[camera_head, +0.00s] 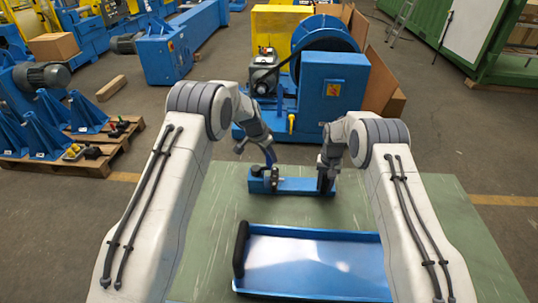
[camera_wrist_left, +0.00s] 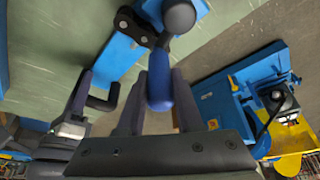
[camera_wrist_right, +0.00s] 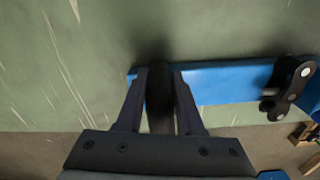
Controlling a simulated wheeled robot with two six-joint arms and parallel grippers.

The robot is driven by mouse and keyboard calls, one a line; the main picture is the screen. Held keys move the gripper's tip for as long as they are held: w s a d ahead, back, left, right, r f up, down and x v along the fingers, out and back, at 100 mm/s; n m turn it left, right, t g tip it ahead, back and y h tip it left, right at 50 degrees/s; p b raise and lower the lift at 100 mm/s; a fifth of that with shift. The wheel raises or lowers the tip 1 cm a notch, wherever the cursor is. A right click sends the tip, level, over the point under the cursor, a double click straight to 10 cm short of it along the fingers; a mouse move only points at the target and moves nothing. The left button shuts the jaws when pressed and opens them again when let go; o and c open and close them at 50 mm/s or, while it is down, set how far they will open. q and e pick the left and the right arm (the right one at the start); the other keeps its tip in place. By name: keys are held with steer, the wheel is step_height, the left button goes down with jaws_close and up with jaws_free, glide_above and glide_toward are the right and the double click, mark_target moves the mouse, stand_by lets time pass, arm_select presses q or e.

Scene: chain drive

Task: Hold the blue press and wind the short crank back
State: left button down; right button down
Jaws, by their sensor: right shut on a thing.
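A long blue bar (camera_head: 300,185) lies across the far part of the green table, with black chain-like links (camera_wrist_right: 287,88) near its left end. A blue handle (camera_wrist_left: 159,85) stands below a dark round knob (camera_wrist_left: 178,16). My left gripper (camera_head: 268,166) is at this end, its fingers (camera_wrist_left: 159,70) on both sides of the blue handle; whether they grip it is unclear. My right gripper (camera_head: 327,182) is shut on a dark upright grip (camera_wrist_right: 160,92) at the bar's right end. A black hooked piece (camera_wrist_left: 105,101) shows beside the right gripper in the left wrist view.
A blue tray (camera_head: 310,290) with a black handle (camera_head: 240,248) lies nearer on the green table (camera_head: 215,215). A blue machine (camera_head: 330,90) stands behind the table. Pallets with blue stands (camera_head: 87,115) are at the left.

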arm_select(q)
steer(key=shift+w+n, duration=0.1)
steer(key=shift+n, duration=0.2)
steer(key=w+a+n+g+y, duration=0.1)
steer(key=a+n+y, duration=0.6)
steer(key=n, duration=1.4)
steer(key=shift+w+a+g, duration=0.4)
steer(key=shift+w+a, duration=0.1)
steer(key=shift+w, duration=0.2)
steer(key=shift+f, duration=0.1)
steer(key=c, duration=0.6)
jaws_free()
steer(key=shift+d, duration=0.1)
